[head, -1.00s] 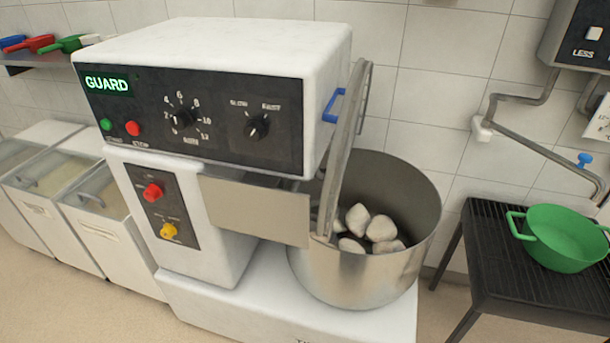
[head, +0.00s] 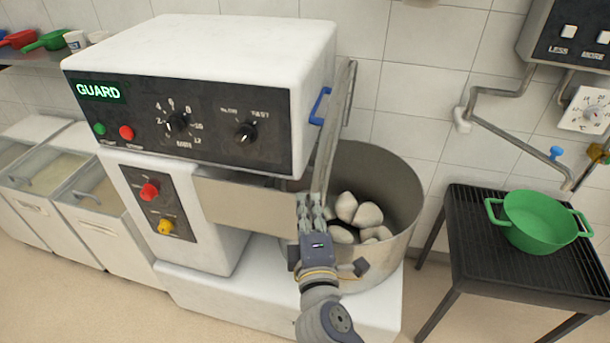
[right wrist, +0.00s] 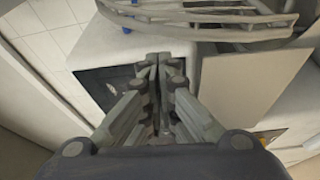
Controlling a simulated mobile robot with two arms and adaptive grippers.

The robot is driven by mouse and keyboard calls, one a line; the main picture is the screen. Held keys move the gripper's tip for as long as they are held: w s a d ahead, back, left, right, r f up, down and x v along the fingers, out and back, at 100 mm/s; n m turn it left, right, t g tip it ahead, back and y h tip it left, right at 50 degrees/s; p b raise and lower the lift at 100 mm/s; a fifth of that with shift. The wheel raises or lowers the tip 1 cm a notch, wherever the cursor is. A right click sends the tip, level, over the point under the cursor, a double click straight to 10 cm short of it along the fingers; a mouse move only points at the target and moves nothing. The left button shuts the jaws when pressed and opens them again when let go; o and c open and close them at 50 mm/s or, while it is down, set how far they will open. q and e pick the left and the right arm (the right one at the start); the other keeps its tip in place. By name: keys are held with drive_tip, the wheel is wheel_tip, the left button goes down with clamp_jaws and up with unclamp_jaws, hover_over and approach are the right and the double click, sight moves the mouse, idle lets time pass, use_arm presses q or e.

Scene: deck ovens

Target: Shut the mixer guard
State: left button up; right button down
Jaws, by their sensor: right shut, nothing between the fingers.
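The mixer guard (head: 334,125) stands raised, almost edge-on, over the left part of the steel bowl (head: 395,222). Its blue handle (head: 320,106) is on the left side near the top. In the right wrist view the guard (right wrist: 200,27) shows as curved bars across the top. My right gripper (head: 312,201) is shut and empty, in front of the bowl at the guard's lower end, below the handle. Its closed fingers fill the middle of the right wrist view (right wrist: 160,62). Whether they touch the guard I cannot tell. My left gripper is out of view.
The mixer head (head: 205,60) has a lit green GUARD sign (head: 98,91). Pale lumps (head: 358,212) lie in the bowl. A green pot (head: 540,222) stands on a black rack (head: 468,222) at the right. Lidded bins (head: 75,200) stand at the left.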

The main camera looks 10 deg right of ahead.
drive_tip(key=w+p, duration=0.1)
drive_tip(key=w, duration=0.5)
drive_tip(key=w+d+p, duration=0.1)
drive_tip(key=w, duration=0.3)
drive_tip(key=shift+r+p, duration=0.1)
drive_tip(key=shift+p, duration=0.2)
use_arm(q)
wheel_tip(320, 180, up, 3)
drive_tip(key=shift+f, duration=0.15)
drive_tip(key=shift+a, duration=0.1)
use_arm(e)
drive_tip(key=shift+s, duration=0.1)
